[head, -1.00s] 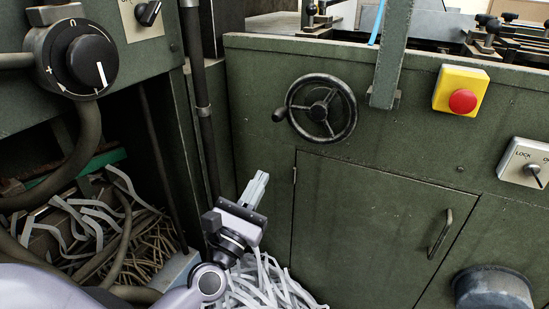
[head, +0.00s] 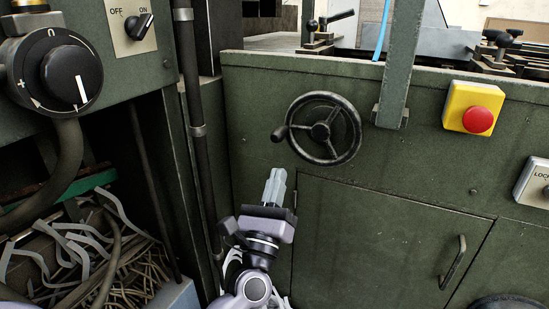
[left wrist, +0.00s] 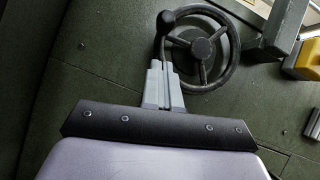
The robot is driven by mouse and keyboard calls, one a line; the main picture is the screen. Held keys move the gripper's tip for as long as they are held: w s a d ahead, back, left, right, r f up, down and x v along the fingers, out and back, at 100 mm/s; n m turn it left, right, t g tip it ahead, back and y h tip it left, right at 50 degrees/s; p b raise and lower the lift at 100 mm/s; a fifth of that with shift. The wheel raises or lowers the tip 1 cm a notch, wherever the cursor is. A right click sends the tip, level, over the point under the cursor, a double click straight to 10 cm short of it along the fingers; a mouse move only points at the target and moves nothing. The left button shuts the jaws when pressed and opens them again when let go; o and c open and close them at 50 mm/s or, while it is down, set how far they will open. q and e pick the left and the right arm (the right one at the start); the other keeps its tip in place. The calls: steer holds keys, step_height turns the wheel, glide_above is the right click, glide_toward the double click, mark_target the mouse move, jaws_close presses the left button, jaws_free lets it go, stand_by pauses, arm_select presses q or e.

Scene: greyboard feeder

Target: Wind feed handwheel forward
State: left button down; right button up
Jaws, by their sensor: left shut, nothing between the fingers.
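The feed handwheel (head: 347,112) is a black three-spoked wheel on the green machine front, in the upper middle of the head view. Its crank knob (head: 280,134) sticks out at the left of the rim. My left gripper (head: 275,180) is shut and empty, below and left of the wheel, fingers pointing up. In the left wrist view the handwheel (left wrist: 226,54) is beyond the fingertips (left wrist: 160,66), and the knob (left wrist: 167,17) shows above them. I cannot tell the exact gap, but no grip on the wheel shows. My right gripper is not in view.
A yellow box with a red button (head: 473,108) is right of the wheel, past a grey upright post (head: 399,70). A cabinet door (head: 380,235) with a bar handle is below. At the left are a dial (head: 72,74), an OFF/ON switch (head: 140,24) and paper strips (head: 70,255).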

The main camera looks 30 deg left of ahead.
arm_select(q)
steer(key=r, duration=0.1)
steer(key=r+p, duration=0.1)
steer(key=w+a+r, duration=0.1)
steer(key=r, duration=0.1)
steer(key=shift+a, duration=0.1)
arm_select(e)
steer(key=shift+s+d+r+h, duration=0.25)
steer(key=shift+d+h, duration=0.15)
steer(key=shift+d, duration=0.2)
arm_select(q)
steer(key=shift+w, duration=0.1)
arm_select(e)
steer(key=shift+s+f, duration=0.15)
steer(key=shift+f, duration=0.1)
